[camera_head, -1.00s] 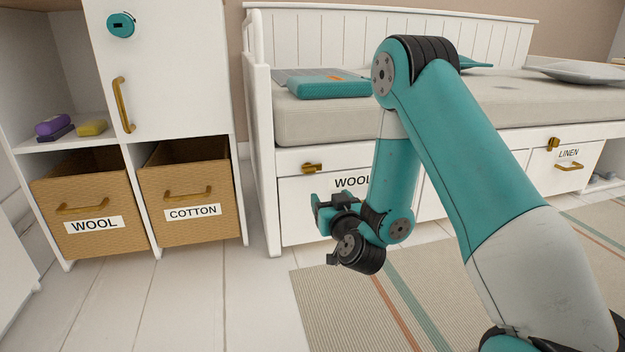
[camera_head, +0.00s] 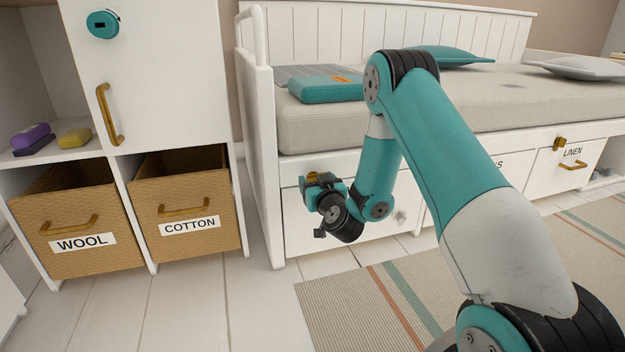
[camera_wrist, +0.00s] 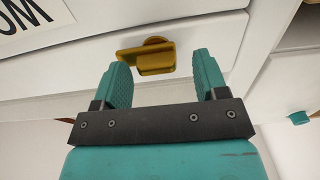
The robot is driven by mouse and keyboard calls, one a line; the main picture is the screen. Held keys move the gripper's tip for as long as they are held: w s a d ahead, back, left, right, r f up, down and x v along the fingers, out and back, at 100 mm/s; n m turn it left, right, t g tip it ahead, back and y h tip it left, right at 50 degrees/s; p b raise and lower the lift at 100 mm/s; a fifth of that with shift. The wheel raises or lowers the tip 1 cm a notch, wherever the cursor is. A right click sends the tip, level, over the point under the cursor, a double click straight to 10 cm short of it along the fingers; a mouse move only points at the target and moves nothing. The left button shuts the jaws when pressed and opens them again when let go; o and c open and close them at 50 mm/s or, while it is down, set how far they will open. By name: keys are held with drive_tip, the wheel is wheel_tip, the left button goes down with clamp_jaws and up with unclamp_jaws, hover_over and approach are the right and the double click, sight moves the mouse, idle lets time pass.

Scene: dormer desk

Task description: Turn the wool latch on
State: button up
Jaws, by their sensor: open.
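In the head view my gripper (camera_head: 317,185) covers part of the latch and the drawer's label. Part of that label (camera_wrist: 30,22) shows upside down in the wrist view.
A linen drawer (camera_head: 568,165) with its own brass latch (camera_head: 560,142) is at the right. Wool (camera_head: 90,262) and cotton (camera_head: 200,245) baskets stand in the cabinet at left. The daybed's post (camera_head: 268,170) is close left of my gripper. A striped rug (camera_head: 340,310) covers the floor.

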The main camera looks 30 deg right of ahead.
drive_tip(key=shift+d, duration=0.1)
drive_tip(key=c, duration=0.9)
drive_tip(key=shift+d+m, duration=0.1)
drive_tip(key=shift+m, duration=0.4)
drive_tip(key=shift+s+d+f+m+b, duration=0.15)
drive_tip(key=shift+m+b, duration=0.4)
drive_tip(key=shift+m, duration=3.65)
drive_tip(key=shift+d+f+m+b, duration=0.1)
drive_tip(key=shift+m+b, duration=0.4)
drive_tip(key=shift+m, duration=3.7)
